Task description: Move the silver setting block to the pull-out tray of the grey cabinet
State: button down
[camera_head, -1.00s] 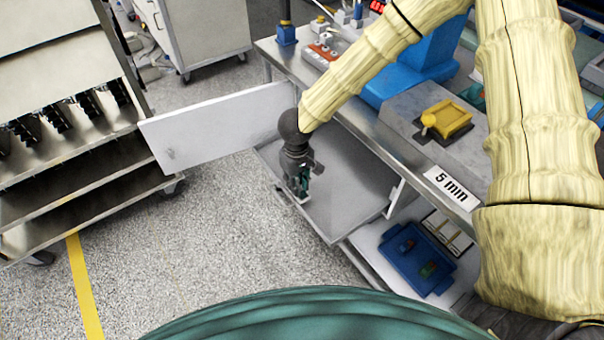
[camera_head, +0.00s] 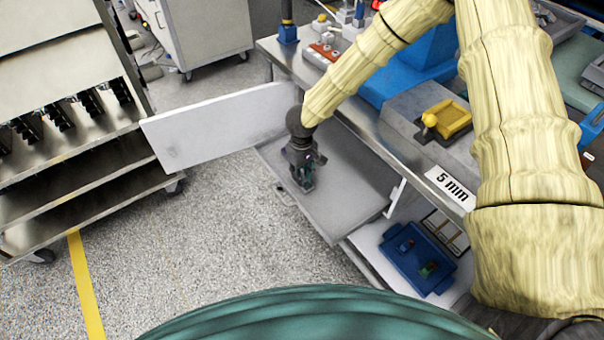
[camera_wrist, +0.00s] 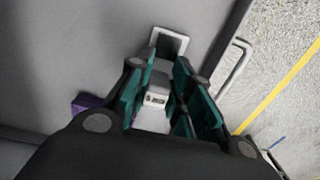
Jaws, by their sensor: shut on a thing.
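The silver setting block (camera_wrist: 157,94), with a small dark-marked label on its face, sits between the teal fingers of my gripper (camera_wrist: 168,90) in the wrist view. My gripper is shut on it. In the head view my gripper (camera_head: 303,182) points down over the grey pull-out tray (camera_head: 342,207), near its front left edge, and the block is hidden or too small to make out. I cannot tell whether the block touches the tray. The tray surface also shows in the wrist view (camera_wrist: 95,50).
A purple thing (camera_wrist: 86,103) shows beside my gripper. The open white door (camera_head: 215,127) stands left of the tray. A blue bin (camera_head: 425,275) sits lower right. The tray's right part is clear.

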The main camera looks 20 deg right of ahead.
jog(key=c, duration=1.3)
grip_release()
jog(key=shift+f, duration=0.1)
notch_tip(320, 180, up, 12)
jog(key=shift+p, duration=0.35)
